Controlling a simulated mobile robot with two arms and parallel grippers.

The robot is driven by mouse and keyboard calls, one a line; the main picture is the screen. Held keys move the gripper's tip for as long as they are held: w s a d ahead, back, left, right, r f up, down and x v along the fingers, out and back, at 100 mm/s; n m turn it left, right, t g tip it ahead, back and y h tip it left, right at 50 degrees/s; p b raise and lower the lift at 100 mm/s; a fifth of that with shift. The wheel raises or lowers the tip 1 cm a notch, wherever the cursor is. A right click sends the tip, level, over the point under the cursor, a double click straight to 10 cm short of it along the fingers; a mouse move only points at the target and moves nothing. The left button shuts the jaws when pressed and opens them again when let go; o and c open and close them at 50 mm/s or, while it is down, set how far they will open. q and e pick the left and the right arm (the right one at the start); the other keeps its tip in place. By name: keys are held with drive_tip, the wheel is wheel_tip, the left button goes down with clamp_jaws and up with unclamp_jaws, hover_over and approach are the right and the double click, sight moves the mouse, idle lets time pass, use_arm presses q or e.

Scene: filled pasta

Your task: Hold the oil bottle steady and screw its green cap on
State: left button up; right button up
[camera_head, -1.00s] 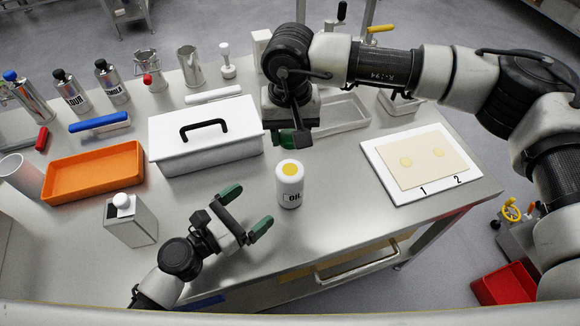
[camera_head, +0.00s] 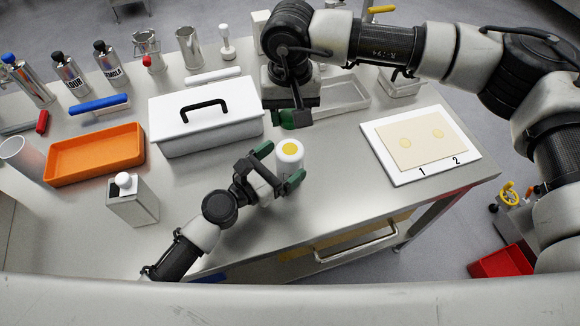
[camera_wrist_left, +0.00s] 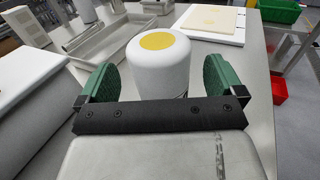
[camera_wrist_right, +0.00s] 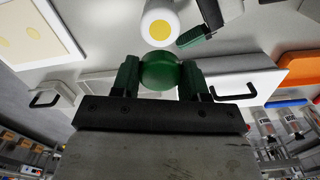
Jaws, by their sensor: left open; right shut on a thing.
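The white oil bottle (camera_head: 289,156) stands upright on the steel table, with a yellow disc on its capless top. It also shows in the left wrist view (camera_wrist_left: 158,70) and the right wrist view (camera_wrist_right: 159,22). My left gripper (camera_head: 279,167) is open, with its green fingers on either side of the bottle. Gaps show between the fingers and the bottle in the left wrist view. My right gripper (camera_wrist_right: 160,78) is shut on the round green cap (camera_wrist_right: 159,72). It holds the cap behind the bottle, above the table.
A white lidded box (camera_head: 207,118) stands left of the bottle and an orange tray (camera_head: 95,155) farther left. A white-knobbed canister (camera_head: 132,203) stands left of my left arm. A board with a pasta sheet (camera_head: 423,146) lies at the right. The table between bottle and board is clear.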

use_arm(q)
drive_tip(key=shift+x, duration=1.4)
drive_tip(key=c, duration=1.4)
drive_tip(key=shift+o, duration=0.2)
use_arm(e)
hover_over(290, 149)
drive_tip(key=shift+f, duration=2.45)
drive_tip(key=shift+f, duration=0.9)
drive_tip(key=shift+f, duration=0.55)
